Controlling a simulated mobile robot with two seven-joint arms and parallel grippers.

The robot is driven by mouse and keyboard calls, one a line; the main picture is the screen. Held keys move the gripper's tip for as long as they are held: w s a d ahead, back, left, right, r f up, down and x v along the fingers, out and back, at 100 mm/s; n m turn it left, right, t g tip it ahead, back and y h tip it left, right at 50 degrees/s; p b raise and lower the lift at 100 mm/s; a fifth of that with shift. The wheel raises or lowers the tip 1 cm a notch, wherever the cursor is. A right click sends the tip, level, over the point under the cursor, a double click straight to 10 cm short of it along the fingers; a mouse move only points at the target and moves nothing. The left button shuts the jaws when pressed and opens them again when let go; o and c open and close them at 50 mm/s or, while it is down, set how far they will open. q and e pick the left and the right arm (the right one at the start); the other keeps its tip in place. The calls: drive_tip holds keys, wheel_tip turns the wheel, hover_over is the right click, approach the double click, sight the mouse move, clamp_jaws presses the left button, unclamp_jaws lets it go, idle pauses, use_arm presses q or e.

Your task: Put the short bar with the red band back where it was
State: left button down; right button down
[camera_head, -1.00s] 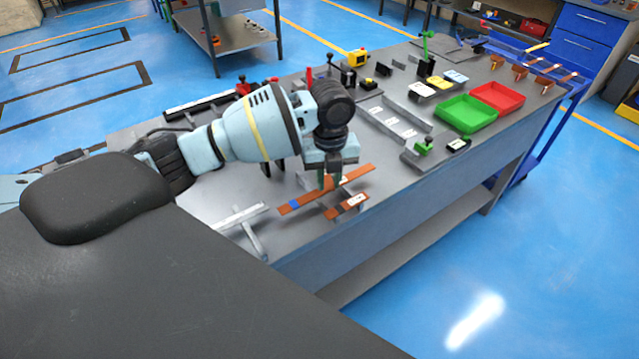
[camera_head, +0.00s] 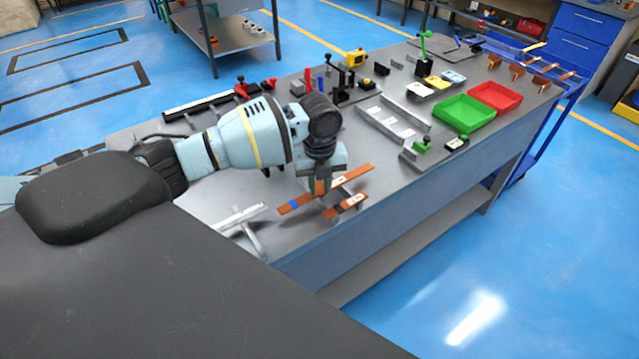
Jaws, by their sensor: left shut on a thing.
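My left gripper (camera_head: 319,190) points down over the near edge of the bench, among the copper bars on the rack. It is shut on a piece that is mostly hidden; a small red-orange patch shows at its fingers, which fits the short bar with the red band (camera_head: 319,186). A long copper bar with a blue band (camera_head: 293,205) lies right by the fingertips. A shorter copper bar with a dark band and white label (camera_head: 355,201) lies in front, apart from the gripper. Whether the held piece touches the rack cannot be told. My right gripper is not in view.
A pale bar on a support (camera_head: 240,217) stands to the left on the grey bench (camera_head: 310,245). A green tray (camera_head: 464,113) and a red tray (camera_head: 496,97) stand to the right. A grey channel with white labels (camera_head: 395,122) and bending tools stand behind.

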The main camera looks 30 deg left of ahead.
use_arm(q)
drive_tip(key=shift+f, duration=0.45)
